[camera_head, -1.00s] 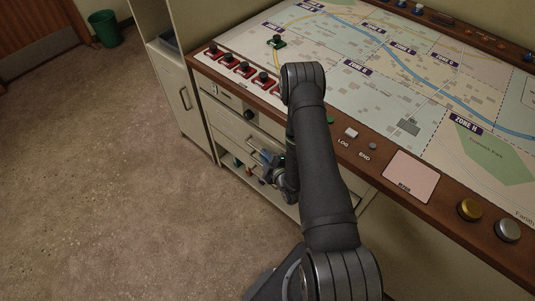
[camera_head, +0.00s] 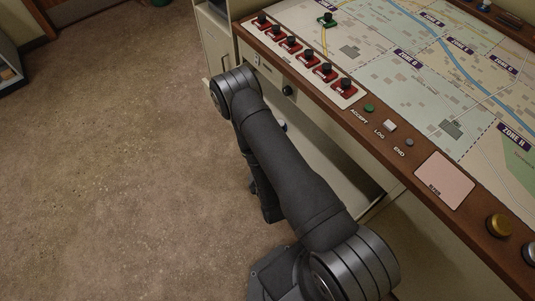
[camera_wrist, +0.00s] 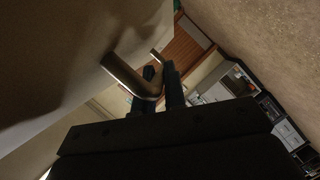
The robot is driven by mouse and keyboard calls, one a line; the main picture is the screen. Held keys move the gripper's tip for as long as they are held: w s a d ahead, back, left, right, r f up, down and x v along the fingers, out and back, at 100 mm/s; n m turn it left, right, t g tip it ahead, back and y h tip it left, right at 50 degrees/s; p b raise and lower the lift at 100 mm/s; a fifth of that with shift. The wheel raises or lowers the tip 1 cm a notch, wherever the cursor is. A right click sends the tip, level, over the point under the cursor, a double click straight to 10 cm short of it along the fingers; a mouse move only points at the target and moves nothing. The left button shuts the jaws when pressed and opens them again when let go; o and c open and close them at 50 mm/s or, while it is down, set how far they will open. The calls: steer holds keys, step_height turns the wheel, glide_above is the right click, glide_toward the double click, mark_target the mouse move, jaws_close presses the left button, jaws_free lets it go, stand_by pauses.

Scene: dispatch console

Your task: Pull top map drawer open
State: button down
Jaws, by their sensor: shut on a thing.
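The wrist view shows a pale drawer front (camera_wrist: 60,50) with a metal bar handle (camera_wrist: 127,76) standing out from it. My gripper (camera_wrist: 160,84) is shut on this handle, its dark fingers on either side of the bar. In the head view my arm hides the gripper, the handle and most of the drawer front. A pale edge (camera_head: 206,88) shows just left of my arm, and a pale surface (camera_head: 345,175) shows to its right, below the console edge. How far the drawer stands out cannot be told exactly.
The console top with its map (camera_head: 400,70) lies above the drawers, with a row of red-based switches (camera_head: 305,60) and a brown front edge (camera_head: 375,135). A black knob (camera_head: 288,91) sits below that edge. The carpet (camera_head: 110,160) at the left is clear.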

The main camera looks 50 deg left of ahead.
steer(key=s, duration=0.7)
steer(key=shift+s, duration=0.35)
steer(key=c, duration=1.5)
jaws_free()
steer(key=v, duration=1.2)
